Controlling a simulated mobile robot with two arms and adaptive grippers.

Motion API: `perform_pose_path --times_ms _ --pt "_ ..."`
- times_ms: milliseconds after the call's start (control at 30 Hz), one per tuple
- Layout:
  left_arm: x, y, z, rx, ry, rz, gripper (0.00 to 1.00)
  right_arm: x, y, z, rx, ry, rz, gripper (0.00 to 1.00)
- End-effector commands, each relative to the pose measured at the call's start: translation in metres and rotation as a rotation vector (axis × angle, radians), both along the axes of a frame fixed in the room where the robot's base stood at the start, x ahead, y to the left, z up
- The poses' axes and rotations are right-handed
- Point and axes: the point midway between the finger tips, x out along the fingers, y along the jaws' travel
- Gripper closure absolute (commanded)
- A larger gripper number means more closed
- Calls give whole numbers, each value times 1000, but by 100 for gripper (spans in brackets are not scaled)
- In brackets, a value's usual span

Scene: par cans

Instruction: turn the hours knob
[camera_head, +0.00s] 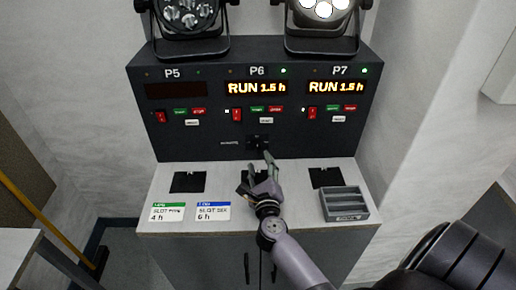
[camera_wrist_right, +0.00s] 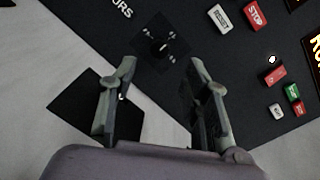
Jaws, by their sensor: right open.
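The hours knob (camera_head: 258,143) is a small dark knob on a black square plate, low in the middle of the black control panel (camera_head: 215,147), below the P6 section. In the right wrist view the knob (camera_wrist_right: 161,46) shows with small marks around it, just beyond and between the fingertips. My right gripper (camera_head: 260,164) is open and empty, in front of and a little below the knob; its two fingers also show apart in the wrist view (camera_wrist_right: 162,70). I see no contact with the knob. My left gripper is not in view.
P6 (camera_head: 256,88) and P7 (camera_head: 336,87) displays read RUN 1.5 h; the P5 display (camera_head: 175,90) is dark. Green, red and white buttons sit below. Two lamps stand on top. The shelf holds two cards (camera_head: 167,212) (camera_head: 213,211) and a grey tray (camera_head: 345,215).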

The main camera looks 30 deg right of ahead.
Motion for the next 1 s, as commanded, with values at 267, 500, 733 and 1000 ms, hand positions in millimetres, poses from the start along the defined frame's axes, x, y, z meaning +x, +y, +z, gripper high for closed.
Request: perform_pose_path --times_ms 267,500,733,1000 --pt "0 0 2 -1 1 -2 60 47 -24 0 -3 0 1 57" --pt "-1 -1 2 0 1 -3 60 62 -32 0 -1 0 1 57" --pt "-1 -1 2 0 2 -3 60 62 -33 0 -1 1 1 57" --pt "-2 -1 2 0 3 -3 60 62 -32 0 -1 0 1 72"
